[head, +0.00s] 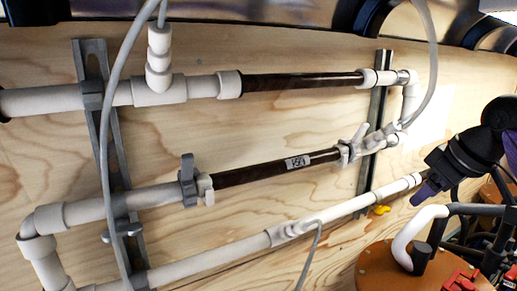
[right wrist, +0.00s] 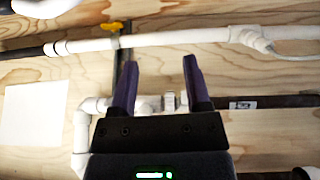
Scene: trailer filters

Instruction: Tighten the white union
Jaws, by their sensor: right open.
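A white winged fitting that looks like the union (head: 350,148) sits at the right end of the labelled dark filter tube (head: 270,170) on the middle pipe run. In the right wrist view, a white fitting (right wrist: 170,101) shows between the finger lines, beside the dark tube (right wrist: 270,102). My right gripper (head: 421,194) is to the right of the fitting in the head view, apart from it. Its two purple fingers are spread and empty in the right wrist view (right wrist: 160,76). Whether the union is tight cannot be seen. My left gripper is not in view.
White pipes run across a plywood wall (head: 230,130). A grey valve (head: 187,180) sits at the tube's left end. Grey metal struts (head: 378,85) stand behind the pipes. A thin grey hose (head: 103,150) hangs in front. A yellow piece (head: 381,210) lies below the lower pipe.

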